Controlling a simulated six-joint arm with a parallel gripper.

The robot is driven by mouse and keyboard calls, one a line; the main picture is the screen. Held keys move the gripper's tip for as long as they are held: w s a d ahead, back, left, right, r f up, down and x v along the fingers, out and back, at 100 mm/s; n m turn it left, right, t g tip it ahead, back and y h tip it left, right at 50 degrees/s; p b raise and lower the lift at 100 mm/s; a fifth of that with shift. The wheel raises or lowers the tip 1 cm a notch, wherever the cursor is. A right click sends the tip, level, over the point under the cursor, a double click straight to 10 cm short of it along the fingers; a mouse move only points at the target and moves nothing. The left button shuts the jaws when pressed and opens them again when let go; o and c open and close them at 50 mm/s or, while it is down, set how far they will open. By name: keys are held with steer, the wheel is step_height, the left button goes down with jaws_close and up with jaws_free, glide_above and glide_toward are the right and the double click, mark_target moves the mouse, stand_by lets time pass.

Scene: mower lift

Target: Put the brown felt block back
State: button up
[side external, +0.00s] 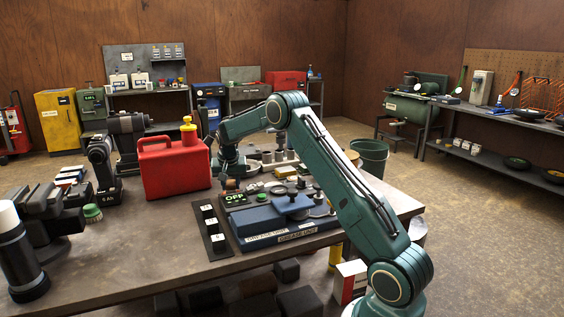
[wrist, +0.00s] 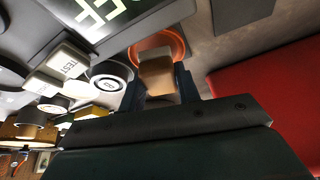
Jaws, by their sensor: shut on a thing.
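My gripper (wrist: 160,86) is shut on the brown felt block (wrist: 157,75), with one dark finger on each side of it. In the wrist view an orange ring (wrist: 165,38) shows behind the block; I cannot tell whether the block touches it. In the side view my gripper (side external: 230,177) is low over the table, between the red can and the device with the green OFF display. The block (side external: 230,184) shows there as a small brown patch under the gripper. Its lower end is hard to make out.
The red can (side external: 173,168) stands close to the left of my gripper. The device with the OFF display (side external: 235,198) is just in front, with a dark strip of white switches (side external: 212,226) beside it. Several small parts stand to the right.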

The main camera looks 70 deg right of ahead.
steer(key=shift+f, duration=0.5)
steer(key=shift+f, duration=0.3)
steer(key=o, duration=0.9)
steer(key=shift+o, duration=0.2)
steer(key=shift+r, duration=0.1)
steer(key=v, duration=1.4)
steer(key=shift+s+a, duration=0.1)
